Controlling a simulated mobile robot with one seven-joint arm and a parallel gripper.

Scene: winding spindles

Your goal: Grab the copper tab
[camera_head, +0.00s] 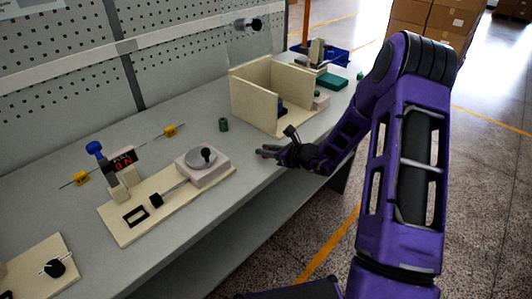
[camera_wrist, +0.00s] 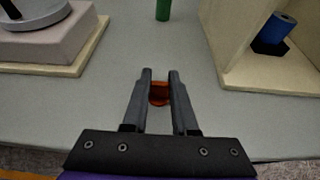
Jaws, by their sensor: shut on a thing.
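The copper tab (camera_wrist: 159,93) is a small orange-brown piece between the two fingers of my gripper (camera_wrist: 160,76) in the wrist view. My gripper is shut on it, with the fingers on either side of the tab. In the head view my gripper (camera_head: 264,152) is low over the grey bench near its front edge, and the tab cannot be made out there. Whether the tab still touches the bench cannot be told.
A beige board with a grey round turntable (camera_head: 208,156) stands to the left. An open beige box (camera_head: 262,92) stands behind and to the right; a blue cylinder (camera_wrist: 279,27) is inside. A green spool (camera_head: 223,125) stands between them. The bench (camera_head: 150,95) is otherwise clear nearby.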

